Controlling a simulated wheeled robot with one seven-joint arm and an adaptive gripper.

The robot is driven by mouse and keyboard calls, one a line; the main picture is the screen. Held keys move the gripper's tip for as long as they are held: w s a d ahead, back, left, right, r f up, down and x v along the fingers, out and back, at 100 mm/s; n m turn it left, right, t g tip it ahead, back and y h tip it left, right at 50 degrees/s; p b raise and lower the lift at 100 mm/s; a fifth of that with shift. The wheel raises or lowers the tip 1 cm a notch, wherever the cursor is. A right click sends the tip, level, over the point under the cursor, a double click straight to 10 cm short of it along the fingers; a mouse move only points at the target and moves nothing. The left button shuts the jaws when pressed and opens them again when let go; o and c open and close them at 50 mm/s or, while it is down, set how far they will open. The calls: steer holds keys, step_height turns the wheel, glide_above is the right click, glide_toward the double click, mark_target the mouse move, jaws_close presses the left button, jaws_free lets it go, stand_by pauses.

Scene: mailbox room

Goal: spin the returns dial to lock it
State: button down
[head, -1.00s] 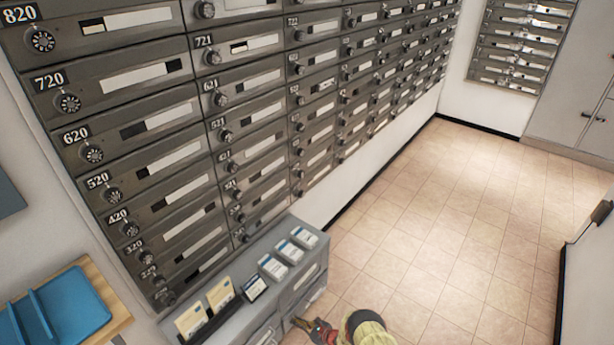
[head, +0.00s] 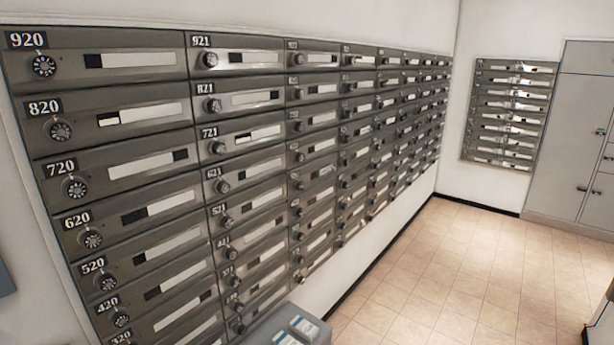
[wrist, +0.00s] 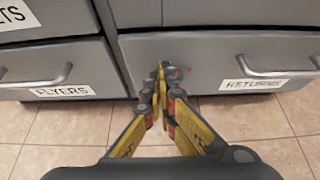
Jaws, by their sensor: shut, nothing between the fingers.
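In the wrist view, a grey drawer labelled RETURNS (wrist: 225,55) fills the right side, with a bar handle on its front. My gripper (wrist: 162,76) is shut and empty, with its fingertips in front of the left part of this drawer. I cannot tell whether the tips touch the drawer front. No dial can be made out on the drawer; the fingers cover part of its front. A small red spot (wrist: 189,70) shows just right of the fingertips. My gripper is not in the head view.
A FLYERS drawer (wrist: 60,70) with a bar handle sits left of the returns drawer. The head view shows a wall of numbered mailboxes (head: 150,115) with small dials. The grey cabinet top (head: 262,332) shows at the bottom edge. Tiled floor (head: 440,270) is clear to the right.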

steer(key=shift+w, duration=0.15)
steer(key=shift+w+d+r, duration=0.1)
steer(key=shift+w+d, duration=0.25)
steer(key=shift+w+d, duration=0.35)
steer(key=shift+w, duration=0.15)
steer(key=shift+w+d+r, duration=0.1)
steer(key=shift+r, duration=0.15)
stand_by(0.5)
steer(key=s+d, duration=0.2)
steer(key=s+d+p, duration=0.1)
steer(key=d, duration=0.1)
steer(key=shift+s+d, duration=0.35)
